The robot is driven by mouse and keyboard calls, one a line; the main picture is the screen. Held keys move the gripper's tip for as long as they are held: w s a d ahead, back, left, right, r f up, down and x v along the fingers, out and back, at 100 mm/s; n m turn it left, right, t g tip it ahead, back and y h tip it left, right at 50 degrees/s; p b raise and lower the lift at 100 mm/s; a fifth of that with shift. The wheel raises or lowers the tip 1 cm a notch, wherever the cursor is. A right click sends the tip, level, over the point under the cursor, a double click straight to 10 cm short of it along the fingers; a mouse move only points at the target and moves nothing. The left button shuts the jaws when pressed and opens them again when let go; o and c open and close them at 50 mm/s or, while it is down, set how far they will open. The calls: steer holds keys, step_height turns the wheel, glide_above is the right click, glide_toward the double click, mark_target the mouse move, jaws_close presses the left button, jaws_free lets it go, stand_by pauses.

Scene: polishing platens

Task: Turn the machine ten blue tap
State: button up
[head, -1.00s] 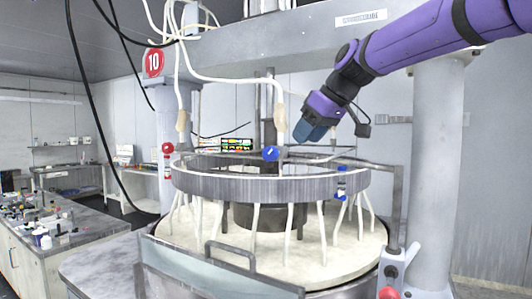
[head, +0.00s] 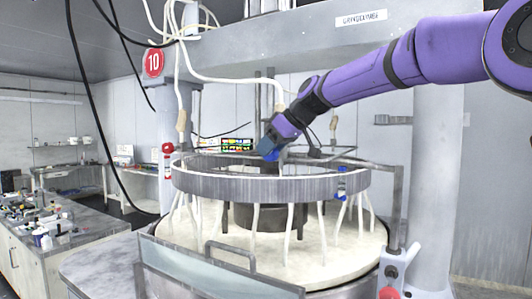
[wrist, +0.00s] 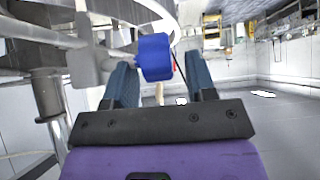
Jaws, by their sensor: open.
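In the wrist view a round blue tap (wrist: 155,57) shows between the tips of my gripper (wrist: 160,66), nearer the left finger. My gripper is open, with one finger on each side of the tap; I cannot tell if either touches it. In the head view my gripper (head: 268,150) is at the top of the grey ring (head: 255,188) and covers the place of this tap. Another small blue tap (head: 342,184) sits at the ring's right side.
White hoses (head: 290,230) hang from the ring over the pale round platen (head: 225,250). A metal bar frame (head: 398,210) stands at the right. A red-topped fitting (head: 167,150) is at the left. A cluttered bench (head: 80,228) is further left.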

steer(key=shift+x, duration=0.95)
steer(key=c, duration=0.9)
steer(key=shift+s+d+r+t+y, duration=0.1)
steer(key=shift+t+y, duration=0.55)
steer(key=shift+y, duration=0.45)
steer(key=shift+s+d+r+t+y, duration=0.1)
steer(key=shift+t+y, duration=0.55)
steer(key=shift+y, duration=0.45)
